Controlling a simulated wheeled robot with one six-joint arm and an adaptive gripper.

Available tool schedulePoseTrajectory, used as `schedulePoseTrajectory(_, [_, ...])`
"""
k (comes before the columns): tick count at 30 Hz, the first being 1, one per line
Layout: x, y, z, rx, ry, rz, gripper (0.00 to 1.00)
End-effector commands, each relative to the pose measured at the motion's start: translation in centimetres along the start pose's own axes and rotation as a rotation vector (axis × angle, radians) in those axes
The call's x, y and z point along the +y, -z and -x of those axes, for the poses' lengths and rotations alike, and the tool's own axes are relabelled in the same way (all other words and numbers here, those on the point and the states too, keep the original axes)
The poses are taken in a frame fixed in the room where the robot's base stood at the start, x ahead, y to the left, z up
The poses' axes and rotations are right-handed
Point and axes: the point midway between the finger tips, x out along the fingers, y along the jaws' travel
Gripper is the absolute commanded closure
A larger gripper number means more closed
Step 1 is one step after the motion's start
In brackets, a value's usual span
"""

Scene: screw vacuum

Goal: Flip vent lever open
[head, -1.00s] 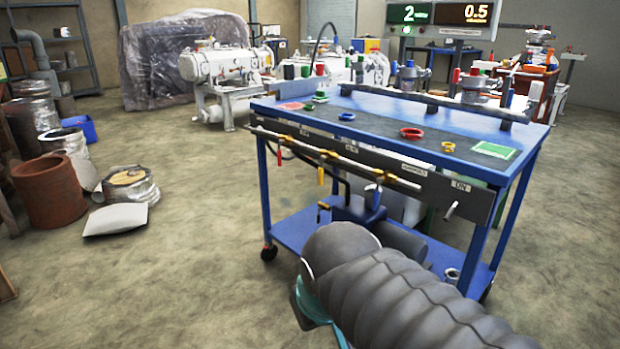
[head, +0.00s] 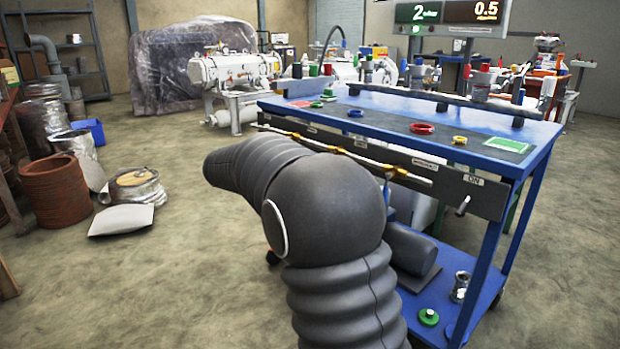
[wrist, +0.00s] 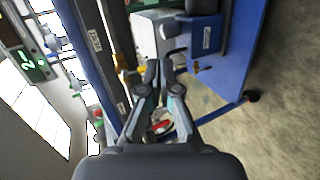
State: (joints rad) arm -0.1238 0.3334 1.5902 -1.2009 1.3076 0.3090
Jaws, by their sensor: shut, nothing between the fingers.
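The blue cart (head: 508,155) carries a dark front panel (head: 485,193) with a thin pipe (head: 405,176) and brass valve fittings (head: 335,150) along it. My arm covers the panel's lower left and middle in the head view, so the hanging levers are hidden there. I cannot tell which one is the vent lever. My gripper (wrist: 158,72) shows in the wrist view, its fingers shut and empty. It points toward the cart beside the panel edge (wrist: 97,45), with brass parts (wrist: 122,62) just left of the fingertips. Contact with a lever cannot be seen.
Red (head: 422,128) and yellow (head: 459,140) rings lie on the cart top. The lower shelf holds a dark cylinder (head: 412,258) and a green-topped part (head: 428,317). Open floor lies between.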

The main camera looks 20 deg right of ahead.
Motion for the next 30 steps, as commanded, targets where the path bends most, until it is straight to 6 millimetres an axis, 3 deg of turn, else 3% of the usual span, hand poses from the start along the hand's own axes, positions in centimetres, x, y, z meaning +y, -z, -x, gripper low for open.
schedulePoseTrajectory(1, [-0.9,2.1,-0.7,0.001,-0.054,0.015,1.0])
schedulePoseTrajectory(6, [-2.0,7.8,-1.9,0.015,-0.237,0.037,1.0])
schedulePoseTrajectory(12, [-3.3,11.9,-2.3,0.037,-0.381,0.044,1.0])
schedulePoseTrajectory(18, [-3.7,13.2,-2.3,0.047,-0.431,0.043,1.0])
schedulePoseTrajectory(30, [-3.5,13.2,-2.6,0.046,-0.431,0.043,1.0])
